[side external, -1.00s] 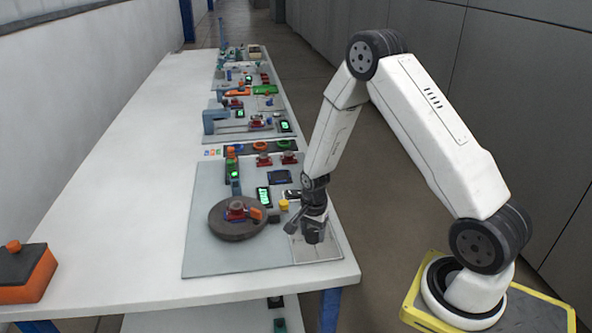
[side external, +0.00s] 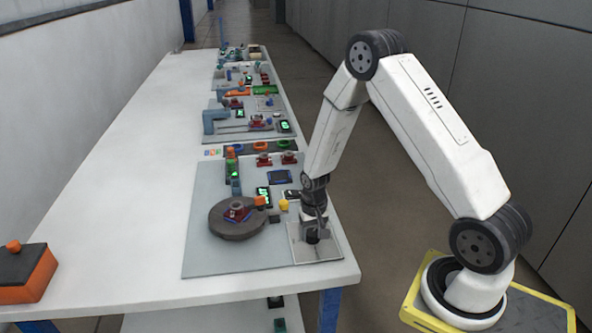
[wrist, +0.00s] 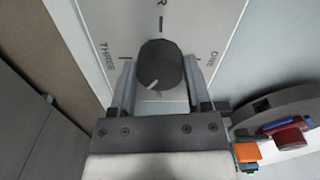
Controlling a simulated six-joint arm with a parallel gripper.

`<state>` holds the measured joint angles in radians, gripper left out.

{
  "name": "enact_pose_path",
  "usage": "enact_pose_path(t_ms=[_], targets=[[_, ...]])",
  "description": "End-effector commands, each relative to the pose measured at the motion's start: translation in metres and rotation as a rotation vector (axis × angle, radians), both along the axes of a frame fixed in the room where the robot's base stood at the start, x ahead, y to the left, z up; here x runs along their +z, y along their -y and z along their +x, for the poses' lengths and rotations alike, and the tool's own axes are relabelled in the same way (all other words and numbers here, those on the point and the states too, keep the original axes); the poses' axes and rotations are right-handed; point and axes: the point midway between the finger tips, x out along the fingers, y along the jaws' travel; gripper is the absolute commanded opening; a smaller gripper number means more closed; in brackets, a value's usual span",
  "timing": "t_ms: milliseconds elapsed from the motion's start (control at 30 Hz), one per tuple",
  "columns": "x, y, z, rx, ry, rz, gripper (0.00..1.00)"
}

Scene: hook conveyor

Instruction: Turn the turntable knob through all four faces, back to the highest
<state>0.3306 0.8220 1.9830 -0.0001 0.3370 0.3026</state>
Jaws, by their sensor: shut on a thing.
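The black round knob (wrist: 160,56) sits on a pale plate (wrist: 205,22) marked THREE at left and ONE at right. A third label at the top shows only an R. The knob's white pointer line slants toward the lower left.
A small yellow piece (side external: 283,205) and a dark block (side external: 274,219) lie between turntable and plate. An orange and black box (side external: 25,272) is at the table's left front. The table left of the board is clear.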

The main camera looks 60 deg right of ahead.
Motion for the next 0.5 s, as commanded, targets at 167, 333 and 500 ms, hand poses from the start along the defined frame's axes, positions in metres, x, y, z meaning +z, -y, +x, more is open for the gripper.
enact_pose_path(t_ms=[167, 333, 500], targets=[[0.0003, 0.0005, 0.0006, 0.169, 0.002, -0.001, 0.04], [0.0003, 0.0005, 0.0006, 0.326, 0.002, -0.001, 0.04], [0.0003, 0.0005, 0.0008, 0.461, 0.002, -0.001, 0.04]])
